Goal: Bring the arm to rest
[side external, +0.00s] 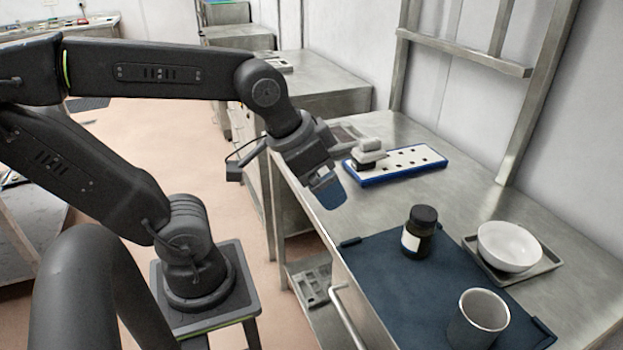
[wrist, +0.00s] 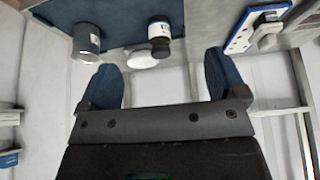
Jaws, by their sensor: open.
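My gripper (side external: 328,190) hangs in the air at the left edge of the steel bench, left of the bottle and the mat in the side view. In the wrist view its two blue fingers stand wide apart, with nothing between them (wrist: 160,82). It touches no object that I can see. The arm is raised and bent, with the wrist pointing down and to the right.
A dark blue mat (side external: 385,275) holds a dark bottle (side external: 420,232) with a white label and a grey cup (side external: 479,318). A white bowl (side external: 509,246) sits on a metal tray (side external: 545,265). A blue-rimmed white board (side external: 415,163) lies farther back with a grey-white object (side external: 368,154).

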